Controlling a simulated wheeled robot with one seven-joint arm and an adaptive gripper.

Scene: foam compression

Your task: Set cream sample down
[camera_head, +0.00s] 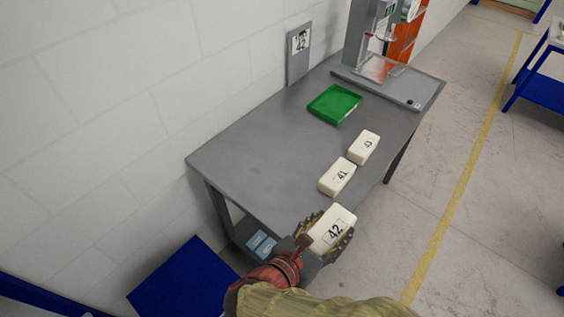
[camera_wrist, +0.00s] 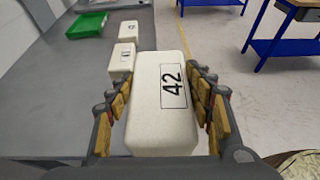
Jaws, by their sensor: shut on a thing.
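The cream sample (camera_head: 329,223) is a foam block labelled 42. My gripper (camera_head: 327,234) is shut on it, with a finger on each side. In the head view it is at the front right end of the grey table (camera_head: 240,165); I cannot tell whether it touches the top. In the wrist view the block (camera_wrist: 158,120) stands between the yellow-padded fingers of my gripper (camera_wrist: 165,105), its label facing up. Two similar cream blocks, 41 (camera_head: 337,177) and 43 (camera_head: 362,147), lie on the table beyond it in a row.
A green tray (camera_head: 334,104) lies farther back on the table. A test machine (camera_head: 385,65) stands at the far end. The left and middle of the tabletop are clear. Blue cards (camera_head: 262,244) lie on a lower shelf.

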